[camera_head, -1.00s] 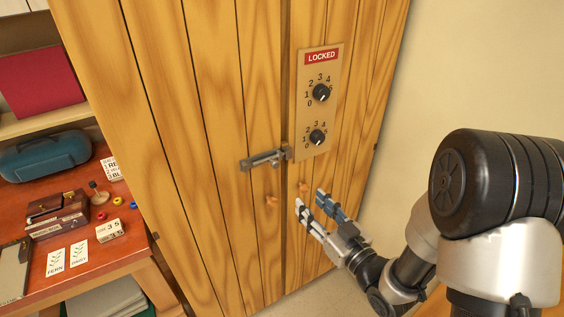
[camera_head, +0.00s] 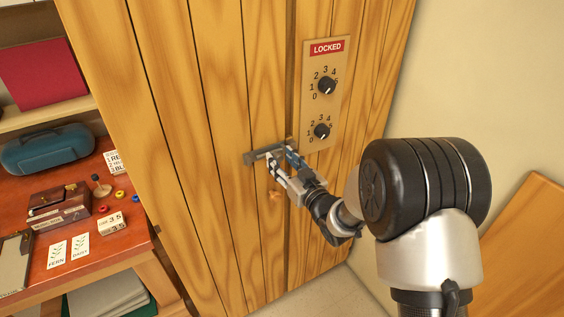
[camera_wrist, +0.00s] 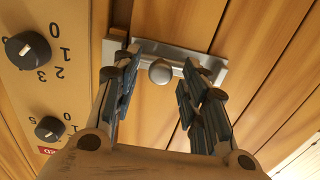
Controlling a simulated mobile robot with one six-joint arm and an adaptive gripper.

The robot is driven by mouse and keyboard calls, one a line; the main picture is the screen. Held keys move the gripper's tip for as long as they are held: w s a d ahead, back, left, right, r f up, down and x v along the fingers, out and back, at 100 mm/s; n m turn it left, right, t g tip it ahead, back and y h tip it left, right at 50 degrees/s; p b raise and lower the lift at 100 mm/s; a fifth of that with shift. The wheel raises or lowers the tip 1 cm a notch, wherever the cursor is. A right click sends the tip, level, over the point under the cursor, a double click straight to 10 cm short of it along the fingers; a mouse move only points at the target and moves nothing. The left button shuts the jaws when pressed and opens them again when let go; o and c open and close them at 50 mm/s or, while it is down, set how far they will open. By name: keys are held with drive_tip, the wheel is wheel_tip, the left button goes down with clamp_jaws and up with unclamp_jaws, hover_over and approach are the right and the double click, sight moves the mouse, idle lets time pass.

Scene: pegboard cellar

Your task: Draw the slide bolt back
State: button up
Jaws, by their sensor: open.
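The slide bolt (camera_head: 251,158) is a grey metal bar on a plate, mounted across the wooden cabinet door (camera_head: 215,200). In the wrist view its round knob (camera_wrist: 160,71) stands out from the bar, and the bolt plate (camera_wrist: 210,64) lies behind it. My gripper (camera_head: 280,161) is at the bolt, covering much of it in the head view. In the wrist view my gripper (camera_wrist: 160,88) is open, one finger on each side of the knob, with gaps on both sides. The knob lies between the fingers near their tips.
A panel (camera_head: 309,110) with two dials and a red LOCKED sign (camera_head: 327,48) is beside the bolt. A wooden door knob (camera_head: 276,195) is below it. A red-topped desk (camera_head: 100,245) with small objects stands at left; a slanted wooden board (camera_head: 525,250) is at right.

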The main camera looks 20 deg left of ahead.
drive_tip(key=shift+w+a, duration=0.1)
drive_tip(key=shift+a, duration=0.05)
clamp_jaws()
idle(0.5)
